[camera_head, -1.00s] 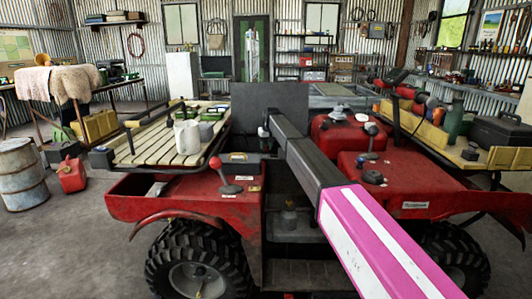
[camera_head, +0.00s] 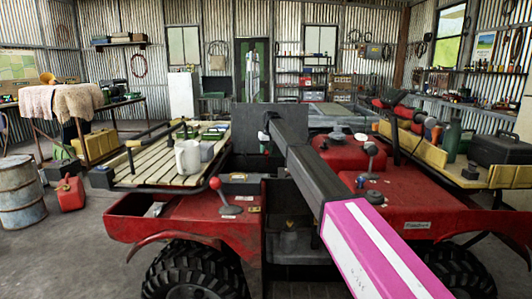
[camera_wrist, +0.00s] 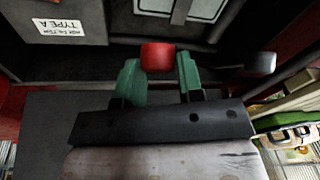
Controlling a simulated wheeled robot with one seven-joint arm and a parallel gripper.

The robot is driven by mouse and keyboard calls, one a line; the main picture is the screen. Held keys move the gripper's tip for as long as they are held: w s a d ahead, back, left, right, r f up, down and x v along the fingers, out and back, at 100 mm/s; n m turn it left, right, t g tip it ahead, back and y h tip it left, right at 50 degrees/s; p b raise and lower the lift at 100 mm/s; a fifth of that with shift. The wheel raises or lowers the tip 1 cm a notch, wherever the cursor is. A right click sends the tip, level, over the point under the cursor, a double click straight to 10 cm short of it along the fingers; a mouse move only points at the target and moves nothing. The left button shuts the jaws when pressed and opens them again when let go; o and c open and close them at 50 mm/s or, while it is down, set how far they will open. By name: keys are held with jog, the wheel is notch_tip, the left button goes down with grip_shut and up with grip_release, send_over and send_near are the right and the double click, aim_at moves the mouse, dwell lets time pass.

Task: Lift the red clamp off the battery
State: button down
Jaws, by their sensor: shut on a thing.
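In the wrist view, the green-fingered gripper (camera_wrist: 158,75) is shut on the red clamp (camera_wrist: 158,55), a small rounded red block between its fingertips. A dark grey box (camera_wrist: 65,22) with an upside-down white label reading "TYPE A" shows at top left; I cannot tell if it is the battery. Dark surfaces lie behind the clamp, and I cannot tell whether it touches anything. In the head view, my arm reaches over the red quad's middle. My gripper and the clamp cannot be made out there.
The red quad (camera_head: 190,232) stands ahead, with a slatted rack (camera_head: 155,165) at left holding a white jug (camera_head: 188,157). A gear lever with a red knob (camera_head: 215,183) stands left of my arm. A black knob (camera_wrist: 262,63) lies right of the fingers in the wrist view.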

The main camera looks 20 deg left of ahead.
jog(key=shift+w+d+f, duration=0.1)
jog(key=shift+w+d, duration=0.05)
jog(key=shift+w, duration=0.25)
jog(key=c, duration=0.8)
grip_release()
jog(key=shift+w+f, duration=0.1)
jog(key=shift+s+r, duration=0.2)
jog(key=shift+s+d+r, duration=0.1)
jog(key=shift+r, duration=0.55)
jog(key=r, duration=0.3)
jog(key=d+r, duration=0.1)
jog(key=r, duration=0.5)
jog(key=shift+s+d, duration=0.3)
